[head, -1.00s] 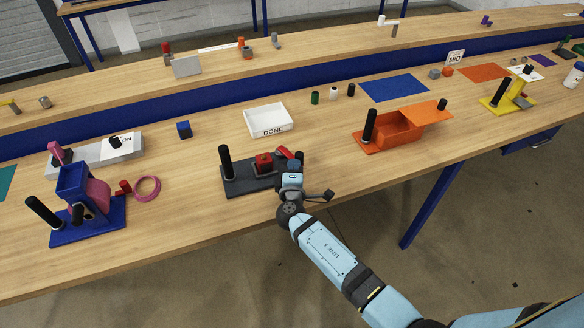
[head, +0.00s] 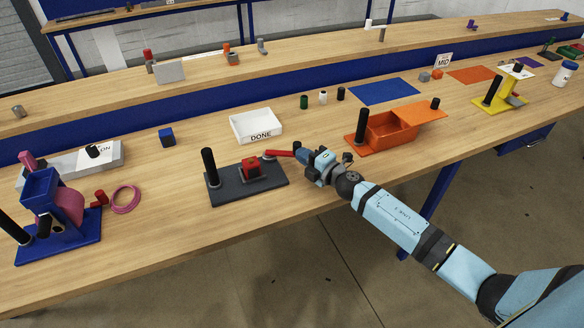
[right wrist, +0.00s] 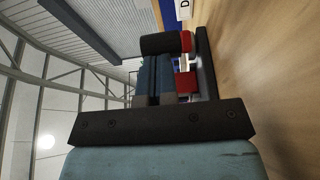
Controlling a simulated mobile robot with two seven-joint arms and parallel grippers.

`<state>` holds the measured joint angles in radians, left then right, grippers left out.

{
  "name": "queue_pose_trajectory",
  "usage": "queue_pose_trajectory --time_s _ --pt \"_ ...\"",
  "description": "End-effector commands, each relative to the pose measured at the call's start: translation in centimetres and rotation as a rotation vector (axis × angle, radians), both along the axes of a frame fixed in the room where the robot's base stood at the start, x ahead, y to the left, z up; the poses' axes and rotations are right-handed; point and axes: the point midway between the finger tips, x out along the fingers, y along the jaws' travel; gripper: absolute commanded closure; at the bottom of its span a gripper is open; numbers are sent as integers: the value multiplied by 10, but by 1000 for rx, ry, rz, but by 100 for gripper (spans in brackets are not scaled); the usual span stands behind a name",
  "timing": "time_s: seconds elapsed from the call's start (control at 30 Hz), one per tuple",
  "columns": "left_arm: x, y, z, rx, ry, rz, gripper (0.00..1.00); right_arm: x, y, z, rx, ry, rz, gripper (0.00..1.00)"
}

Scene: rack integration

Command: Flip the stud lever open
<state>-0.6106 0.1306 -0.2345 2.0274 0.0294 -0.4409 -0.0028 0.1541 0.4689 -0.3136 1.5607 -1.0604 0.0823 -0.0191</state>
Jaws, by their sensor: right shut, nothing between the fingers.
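The stud fixture has a dark grey base plate (head: 270,190) with a black upright post (head: 210,168) and a red block (head: 251,169) on it. The red lever (head: 279,153) lies low and points to the right, away from the block. My right gripper (head: 304,157) is shut with nothing held, beside the lever's outer end, which it partly hides; I cannot tell whether they touch. In the right wrist view a black cylinder (right wrist: 160,43) with a red end shows near the fingers, with another red part below it. My left gripper is not in view.
A white DONE tray (head: 257,125) stands behind the fixture. An orange bin fixture (head: 365,142) stands close to the right of my right gripper. A blue fixture (head: 60,240) and a pink ring (head: 125,198) are at the left. The bench in front of the fixture is clear.

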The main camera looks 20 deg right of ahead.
Motion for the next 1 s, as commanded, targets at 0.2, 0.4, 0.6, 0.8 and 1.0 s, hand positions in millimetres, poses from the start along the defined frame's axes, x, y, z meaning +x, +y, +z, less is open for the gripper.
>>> queue_pose_trajectory --time_s 0.2,0.4,0.6,0.8,1.0 --pt "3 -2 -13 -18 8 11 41 15 -16 -3 -3 -1 176 100" --pt "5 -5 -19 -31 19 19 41 26 -21 -1 -1 0 299 100" --pt "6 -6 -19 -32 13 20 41 32 -24 -1 -1 1 292 100" --pt "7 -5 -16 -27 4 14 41 35 -25 0 -1 1 291 100" --pt "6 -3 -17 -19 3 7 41 35 -26 0 -1 1 291 100"
